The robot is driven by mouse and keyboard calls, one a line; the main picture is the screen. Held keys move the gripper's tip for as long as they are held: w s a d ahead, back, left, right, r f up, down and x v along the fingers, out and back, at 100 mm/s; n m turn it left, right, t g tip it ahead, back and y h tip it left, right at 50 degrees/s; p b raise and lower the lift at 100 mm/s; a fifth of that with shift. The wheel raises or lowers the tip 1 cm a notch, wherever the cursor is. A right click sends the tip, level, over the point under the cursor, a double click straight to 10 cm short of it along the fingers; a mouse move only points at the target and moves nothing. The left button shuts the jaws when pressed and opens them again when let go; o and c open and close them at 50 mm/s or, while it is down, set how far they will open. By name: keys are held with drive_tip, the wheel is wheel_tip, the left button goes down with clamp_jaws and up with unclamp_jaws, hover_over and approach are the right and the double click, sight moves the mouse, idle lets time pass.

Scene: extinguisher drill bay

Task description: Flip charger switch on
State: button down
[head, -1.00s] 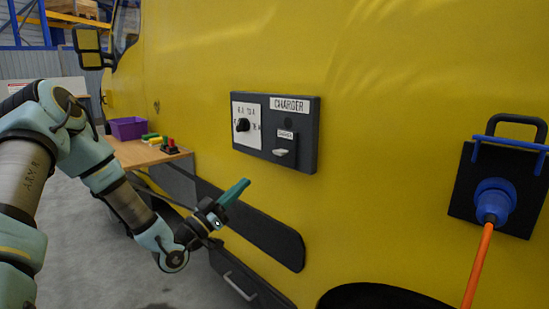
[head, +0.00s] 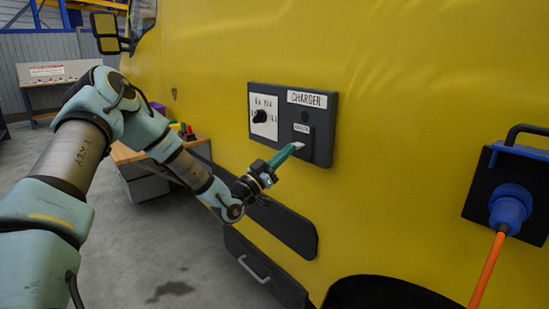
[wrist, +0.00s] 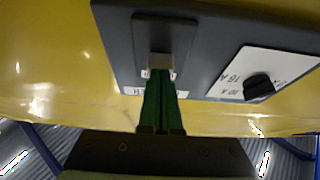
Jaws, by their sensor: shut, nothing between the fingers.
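The dark charger panel (head: 318,118) is on the yellow vehicle side, with a "CHARGER" label at its top. Its switch lever (head: 299,146) is a small pale tab on the panel's lower right part, partly hidden by my fingers. In the wrist view, which is upside down, the lever (wrist: 160,61) sits on its dark plate right at my fingertips. My gripper (head: 295,149) has green fingers, pressed together and empty. The fingertips are at the lever's outer end; I cannot tell if they touch it.
A black rotary knob (head: 260,116) on a white plate is left of the switch. A blue plug (head: 510,205) with an orange cable is at the right. A small wooden-topped table (head: 128,154) stands behind my arm. The floor (head: 150,265) at lower left is open.

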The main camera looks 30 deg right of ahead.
drive_tip(key=shift+x, duration=0.95)
drive_tip(key=shift+d+r+y+p, duration=0.2)
drive_tip(key=shift+y+p, duration=0.1)
drive_tip(key=shift+p, duration=0.1)
drive_tip(key=shift+f, duration=0.1)
drive_tip(key=shift+a, duration=0.15)
